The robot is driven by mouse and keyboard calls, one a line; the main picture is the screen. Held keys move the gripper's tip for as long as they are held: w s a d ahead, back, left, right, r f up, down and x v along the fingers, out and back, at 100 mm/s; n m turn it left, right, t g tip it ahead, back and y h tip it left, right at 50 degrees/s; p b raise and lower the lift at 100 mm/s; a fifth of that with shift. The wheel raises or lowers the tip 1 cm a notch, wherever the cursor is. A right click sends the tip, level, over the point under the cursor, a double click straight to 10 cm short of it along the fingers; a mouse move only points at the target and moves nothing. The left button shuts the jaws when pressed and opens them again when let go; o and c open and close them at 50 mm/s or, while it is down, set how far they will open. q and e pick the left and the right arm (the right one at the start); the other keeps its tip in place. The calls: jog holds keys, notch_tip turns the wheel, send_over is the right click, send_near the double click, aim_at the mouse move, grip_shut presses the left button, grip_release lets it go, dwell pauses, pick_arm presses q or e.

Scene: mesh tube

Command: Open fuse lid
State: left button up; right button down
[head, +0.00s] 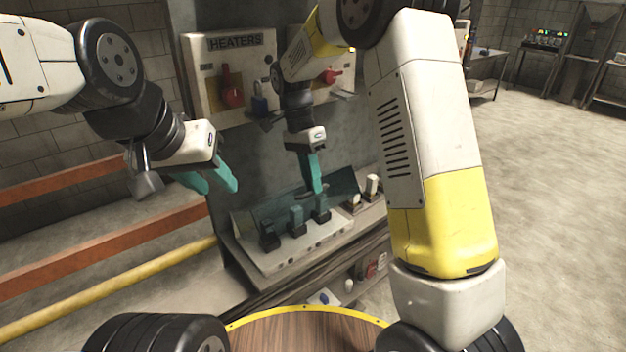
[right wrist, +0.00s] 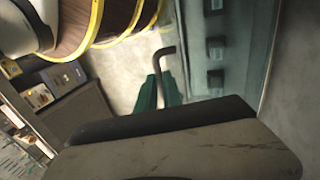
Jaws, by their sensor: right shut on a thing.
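The fuse lid (head: 345,186) is a see-through teal panel over the back of the pale fuse box (head: 285,262). It looks tilted up; its exact angle is hard to tell. Several dark fuses (head: 268,238) stand in a row below it, and they also show in the right wrist view (right wrist: 215,48). My right gripper (head: 317,190) is at the lid, its teal fingers shut on a dark bent handle, which the right wrist view shows between the fingers (right wrist: 165,52). My left gripper (head: 221,190) is open and empty, left of the lid and apart from it.
White-topped parts (head: 372,184) stand right of the lid. Orange rails (head: 110,245) and a yellow pipe (head: 120,285) run at left. Open floor (head: 555,200) lies at right.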

jog(key=shift+w+a+r, duration=0.1)
jog(key=shift+w+a, duration=0.1)
jog(key=shift+w, duration=0.05)
jog(key=c, duration=1.8)
grip_release()
jog(key=shift+w, duration=0.1)
jog(key=shift+o, duration=0.2)
jog(key=v, duration=0.7)
jog(key=shift+r, duration=0.4)
